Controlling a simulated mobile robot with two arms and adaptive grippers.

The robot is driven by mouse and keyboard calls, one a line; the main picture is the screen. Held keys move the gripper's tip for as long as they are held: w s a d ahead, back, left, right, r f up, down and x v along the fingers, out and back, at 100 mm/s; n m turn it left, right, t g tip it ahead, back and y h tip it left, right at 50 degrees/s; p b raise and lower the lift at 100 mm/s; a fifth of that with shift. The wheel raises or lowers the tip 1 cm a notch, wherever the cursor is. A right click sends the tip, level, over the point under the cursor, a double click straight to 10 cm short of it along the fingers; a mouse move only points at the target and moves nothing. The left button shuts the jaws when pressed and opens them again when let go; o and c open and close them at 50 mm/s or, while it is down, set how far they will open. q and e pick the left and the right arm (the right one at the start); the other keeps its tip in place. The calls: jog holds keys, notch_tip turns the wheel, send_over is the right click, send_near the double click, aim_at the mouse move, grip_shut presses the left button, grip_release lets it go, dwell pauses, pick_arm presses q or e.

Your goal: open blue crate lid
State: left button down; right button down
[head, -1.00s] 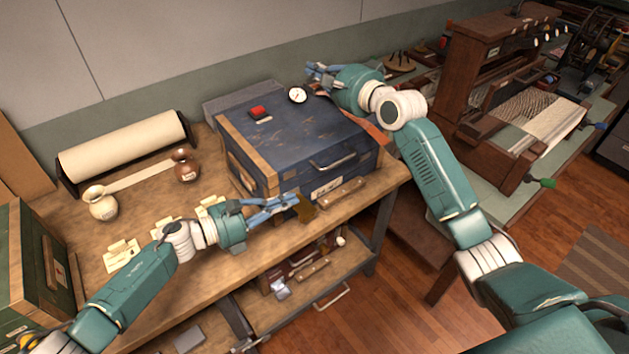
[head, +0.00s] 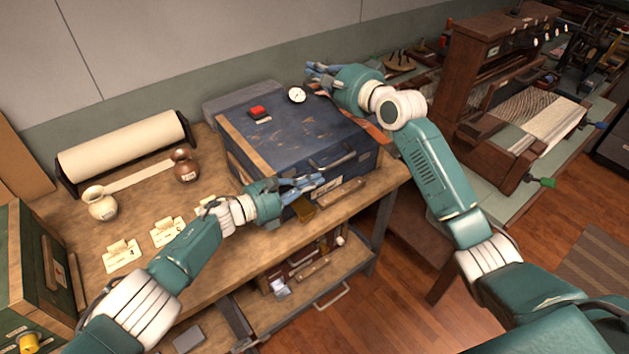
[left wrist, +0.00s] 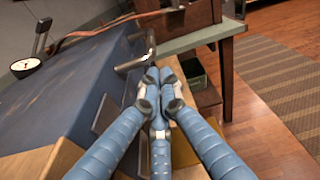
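The blue crate (head: 240,174) stands on the wooden bench with its worn blue lid (head: 290,133) down. A metal bar handle runs along the lid's front edge; it shows in the left wrist view (left wrist: 133,63). My left gripper (head: 320,180) is at the crate's front, just below the handle. In the left wrist view its fingertips (left wrist: 158,82) are drawn together with nothing between them, close beside the handle's near end; contact cannot be told. My right gripper (head: 312,72) is beyond the crate's back right corner, its fingers apart and empty.
Two small vases (head: 100,203), a paper roll (head: 125,145) and paper cards (head: 122,255) lie left. A wooden loom (head: 490,110) stands right.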

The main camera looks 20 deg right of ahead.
pick_arm(q)
jog(key=shift+d, duration=0.2)
jog(key=shift+r, duration=0.1)
jog(key=shift+w+r, duration=0.1)
jog(key=shift+r, duration=1)
pick_arm(e)
jog(key=c, duration=1.7)
grip_release()
jog(key=shift+o, duration=0.2)
jog(key=shift+d, duration=0.1)
